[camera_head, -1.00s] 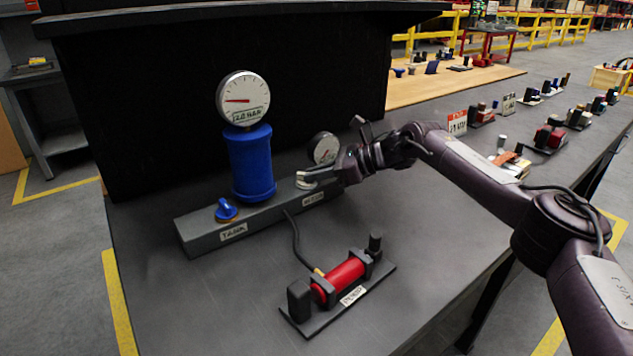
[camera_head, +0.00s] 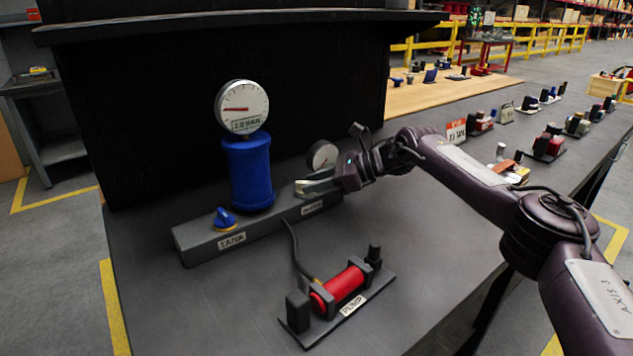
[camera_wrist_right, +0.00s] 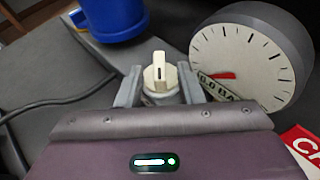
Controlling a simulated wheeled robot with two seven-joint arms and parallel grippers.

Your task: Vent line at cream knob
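The cream knob (camera_wrist_right: 160,74) stands up on the grey manifold block (camera_head: 262,225), toward its right end. In the wrist view, the fingers of my right gripper (camera_wrist_right: 160,88) are on both sides of the knob, spread wider than its raised handle. Whether they touch its round base is unclear. My left gripper is not in view.
A blue knob (camera_head: 224,218) sits near the TANK label. A red pump (camera_head: 338,288) stands in front, joined by a hose (camera_head: 296,252). The bench's front left is clear.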

